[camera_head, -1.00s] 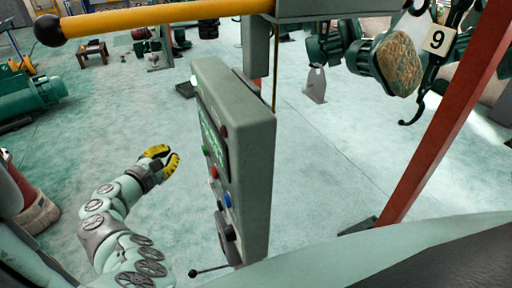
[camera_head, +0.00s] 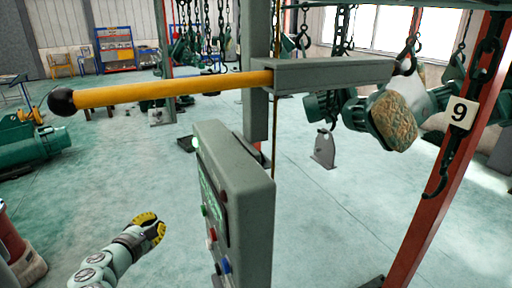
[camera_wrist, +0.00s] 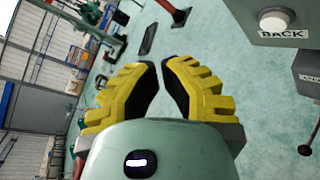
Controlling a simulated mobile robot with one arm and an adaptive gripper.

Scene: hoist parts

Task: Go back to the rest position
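My gripper (camera_head: 150,229) has yellow fingers and is in the lower left of the head view, left of the grey control box (camera_head: 245,205) and apart from it. In the wrist view my gripper (camera_wrist: 162,75) shows its two yellow fingers with black pads, the tips apart and nothing between them. The control box has coloured buttons on its left face. In the wrist view a white button (camera_wrist: 274,20) with the label BACK is at the upper right.
A yellow lever (camera_head: 170,90) with a black ball end reaches left above the control box. A green machine (camera_head: 30,143) is at left. Chains hang behind. Open floor lies between.

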